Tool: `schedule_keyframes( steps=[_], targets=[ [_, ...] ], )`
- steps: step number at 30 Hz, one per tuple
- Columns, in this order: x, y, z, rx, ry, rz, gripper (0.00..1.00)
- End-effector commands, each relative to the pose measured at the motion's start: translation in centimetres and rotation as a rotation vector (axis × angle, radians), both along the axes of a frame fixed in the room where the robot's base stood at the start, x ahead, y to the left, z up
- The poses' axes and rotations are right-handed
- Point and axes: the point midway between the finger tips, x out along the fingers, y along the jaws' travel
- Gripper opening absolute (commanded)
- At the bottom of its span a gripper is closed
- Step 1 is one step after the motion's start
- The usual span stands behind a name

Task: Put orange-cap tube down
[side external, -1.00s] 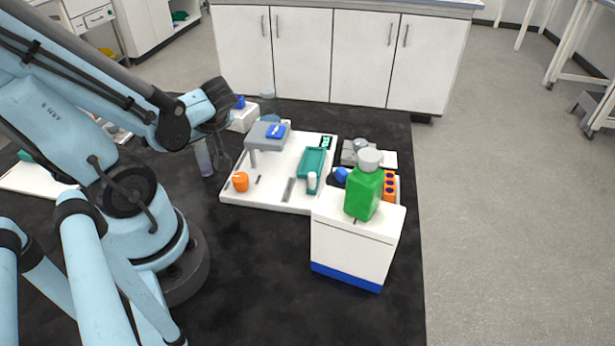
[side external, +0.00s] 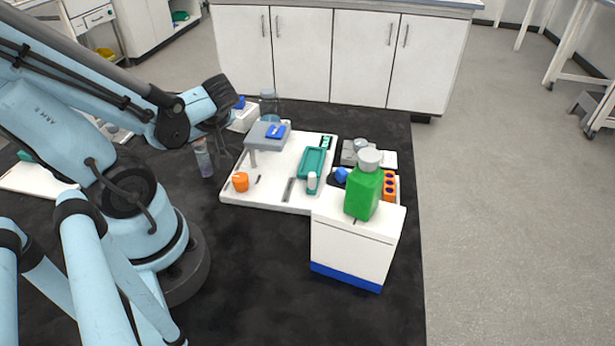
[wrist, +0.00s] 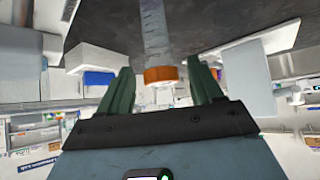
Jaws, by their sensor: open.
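The orange-cap tube is clear with measuring marks. In the wrist view its orange cap (wrist: 163,76) lies between my two fingers, with a gap on each side, and its clear body (wrist: 153,35) runs up to the dark worktop. In the side view the tube (side external: 203,158) stands on the black worktop, left of the white board; its cap is hard to make out there. My gripper (wrist: 160,72) is open around the cap. In the side view my gripper (side external: 219,140) is beside the tube's upper part, with its fingers partly overlapping and dark.
A white board (side external: 258,198) carries a grey stand (side external: 266,138), a teal tray (side external: 314,162) and an orange piece (side external: 240,181). A green bottle (side external: 364,192) is on a white box (side external: 350,248) to the right. The worktop in front is clear.

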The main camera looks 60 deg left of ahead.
Motion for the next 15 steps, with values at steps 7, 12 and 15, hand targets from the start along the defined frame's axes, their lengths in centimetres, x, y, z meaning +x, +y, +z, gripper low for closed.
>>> schedule_keyframes(
  steps=[7, 12, 15],
  targets=[
    [0.1, -1.7, 1.6, 0.001, 0.0, -0.004, 0.65],
    [0.4, -3.1, 3.0, 0.0, 0.001, -0.005, 0.65],
    [0.4, -3.9, 3.9, 0.001, 0.0, -0.004, 0.65]
  ],
)
